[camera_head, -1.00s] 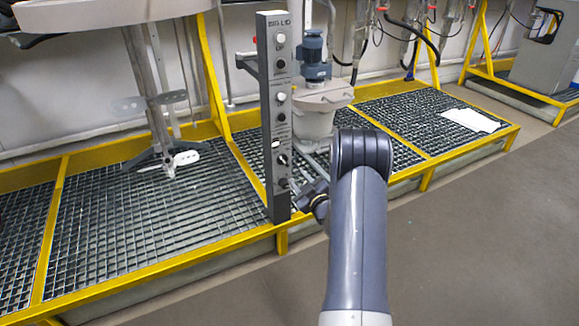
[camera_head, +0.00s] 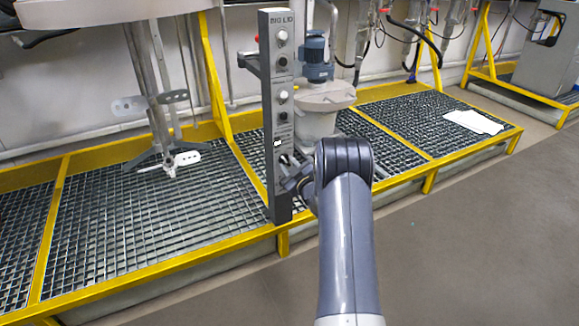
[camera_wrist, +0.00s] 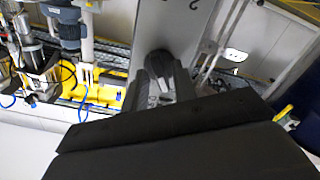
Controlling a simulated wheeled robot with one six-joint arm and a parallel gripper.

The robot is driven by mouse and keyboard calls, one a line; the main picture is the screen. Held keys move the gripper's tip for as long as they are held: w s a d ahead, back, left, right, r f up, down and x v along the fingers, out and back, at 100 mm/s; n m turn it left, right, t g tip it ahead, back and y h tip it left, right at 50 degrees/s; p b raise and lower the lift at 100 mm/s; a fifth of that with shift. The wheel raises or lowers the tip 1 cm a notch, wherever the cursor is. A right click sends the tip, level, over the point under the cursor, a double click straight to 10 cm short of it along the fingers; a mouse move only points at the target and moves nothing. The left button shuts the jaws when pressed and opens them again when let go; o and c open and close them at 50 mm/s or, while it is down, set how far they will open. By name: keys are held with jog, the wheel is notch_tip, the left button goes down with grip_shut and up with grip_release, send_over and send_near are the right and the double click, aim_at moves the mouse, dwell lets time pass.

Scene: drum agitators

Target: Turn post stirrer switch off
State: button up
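The grey post (camera_head: 276,90) marked "BIG LID" stands upright at the front edge of the grated platform, with a column of buttons and knobs on its face. My gripper (camera_head: 292,178) is at the lower part of the post, very close to its face, and covers the lower controls in the head view. In the wrist view, a black rotary switch (camera_wrist: 160,68) shows on the grey post face, just beyond the dark body of my gripper. I cannot tell whether the fingers touch the switch. Their opening is not clear.
A yellow-edged grated platform (camera_head: 130,225) runs across the view. A blue-topped motor on a grey drum lid (camera_head: 325,97) stands behind the post. A stirrer shaft (camera_head: 158,110) hangs at left. White sheets (camera_head: 473,122) lie at right. The grey floor at right is clear.

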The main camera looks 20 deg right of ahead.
grip_shut()
jog(key=shift+f+b, duration=0.1)
jog(key=shift+b, duration=0.2)
jog(key=shift+f+n+b, duration=0.1)
jog(key=shift+n+b, duration=0.5)
jog(key=shift+b, duration=0.3)
jog(key=shift+n+b, duration=0.4)
jog(key=shift+b, duration=0.1)
jog(key=shift+r, duration=0.2)
jog(key=shift+o, duration=0.9)
grip_release()
jog(key=shift+s, duration=0.15)
jog(key=s+p, duration=0.3)
jog(key=s, duration=0.7)
jog(key=shift+s+d, duration=0.2)
jog(key=shift+s, duration=0.1)
